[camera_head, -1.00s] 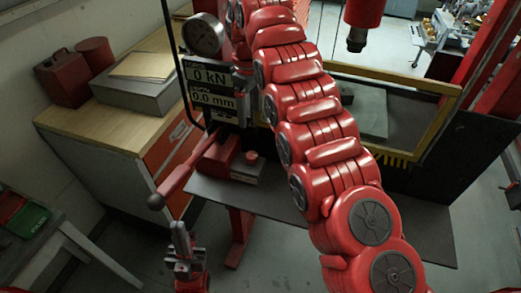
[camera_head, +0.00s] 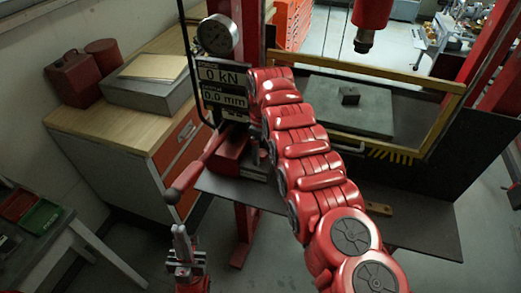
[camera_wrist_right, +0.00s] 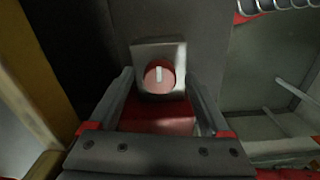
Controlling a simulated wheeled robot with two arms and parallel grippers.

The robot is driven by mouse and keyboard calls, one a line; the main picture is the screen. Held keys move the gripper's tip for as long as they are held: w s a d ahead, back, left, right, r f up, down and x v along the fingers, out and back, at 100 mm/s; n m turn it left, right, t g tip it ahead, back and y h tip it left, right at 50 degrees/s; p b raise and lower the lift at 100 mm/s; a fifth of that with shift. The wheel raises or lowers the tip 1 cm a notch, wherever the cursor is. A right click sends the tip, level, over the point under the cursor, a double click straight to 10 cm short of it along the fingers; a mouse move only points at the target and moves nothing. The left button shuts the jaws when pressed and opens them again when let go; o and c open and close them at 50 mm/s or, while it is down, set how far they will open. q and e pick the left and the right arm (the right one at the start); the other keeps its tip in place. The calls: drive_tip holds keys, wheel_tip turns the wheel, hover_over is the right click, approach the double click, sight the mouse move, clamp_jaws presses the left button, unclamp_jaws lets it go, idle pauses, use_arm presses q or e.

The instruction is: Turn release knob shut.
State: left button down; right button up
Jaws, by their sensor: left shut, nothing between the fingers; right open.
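The release knob (camera_wrist_right: 159,76) is a round red knob with a white bar pointing roughly up, on a pale square plate in the right wrist view. My right gripper (camera_wrist_right: 159,84) is open, with one finger on each side of the knob. I cannot tell whether the fingers touch it. A red block lies just below the knob, between the fingers. In the head view the knob and my right gripper are hidden behind my right arm. My left gripper (camera_head: 182,245) is shut and empty, pointing up at the lower left, away from the knob.
A red pump lever (camera_head: 196,168) slants down left of the pump. The gauge (camera_head: 217,35) and a display (camera_head: 222,86) reading 0 kN and 0.0 mm stand above. A yellow-framed press bay with a small dark block (camera_head: 350,96) is behind my right arm. A wooden-topped cabinet (camera_head: 95,120) stands left.

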clamp_jaws()
drive_tip(key=shift+w+f+m+b, duration=0.1)
drive_tip(key=shift+f+m+b, duration=0.1)
drive_tip(key=shift+m+b, duration=0.95)
drive_tip(key=shift+r+m+b, duration=0.1)
drive_tip(key=shift+m+b, duration=0.95)
drive_tip(key=shift+b, duration=0.1)
drive_tip(key=m, duration=0.2)
drive_tip(key=shift+r+m, duration=0.1)
drive_tip(key=shift+m, duration=0.3)
drive_tip(key=m, duration=0.3)
drive_tip(key=shift+m, duration=0.3)
drive_tip(key=m, duration=0.3)
drive_tip(key=shift+m, duration=0.3)
drive_tip(key=shift+a+m, duration=0.1)
drive_tip(key=shift+m, duration=1.6)
